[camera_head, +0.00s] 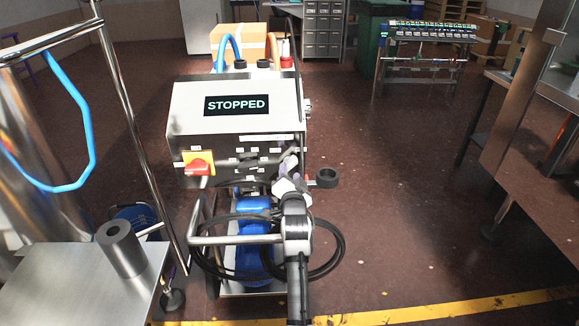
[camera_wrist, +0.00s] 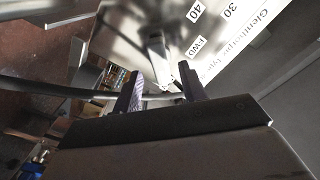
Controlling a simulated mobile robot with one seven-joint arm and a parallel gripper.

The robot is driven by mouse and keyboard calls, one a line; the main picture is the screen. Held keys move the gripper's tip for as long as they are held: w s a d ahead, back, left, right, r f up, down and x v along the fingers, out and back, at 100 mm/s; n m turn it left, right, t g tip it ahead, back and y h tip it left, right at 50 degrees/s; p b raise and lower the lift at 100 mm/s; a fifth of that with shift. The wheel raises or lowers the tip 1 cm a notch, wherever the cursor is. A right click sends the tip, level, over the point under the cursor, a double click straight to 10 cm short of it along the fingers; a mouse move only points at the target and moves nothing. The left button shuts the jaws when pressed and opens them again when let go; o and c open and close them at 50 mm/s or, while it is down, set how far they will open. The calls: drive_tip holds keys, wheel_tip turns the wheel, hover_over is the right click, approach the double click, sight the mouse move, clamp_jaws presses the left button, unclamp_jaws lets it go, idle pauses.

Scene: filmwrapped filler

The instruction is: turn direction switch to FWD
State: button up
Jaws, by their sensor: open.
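The steel control box (camera_head: 235,120) stands on a cart in the head view, with a dark display reading STOPPED. In the wrist view its shiny panel (camera_wrist: 130,40) carries a FWD label (camera_wrist: 196,47) and the numbers 40 and 30. A narrow grey lever-like part (camera_wrist: 158,50), seemingly the direction switch, stands left of the FWD label; its exact setting is unclear. My gripper (camera_wrist: 160,84) is open, with its two dark fingers apart below this part. In the head view my gripper (camera_head: 290,165) is at the panel's right side, partly hiding it.
A red rotary switch (camera_head: 198,167) on a yellow plate is at the panel's left. A steel table (camera_head: 75,285) with a grey cylinder (camera_head: 121,248) stands at left.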

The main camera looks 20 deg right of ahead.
sight(289, 168)
drive_tip(key=shift+x, duration=1.6)
clamp_jaws()
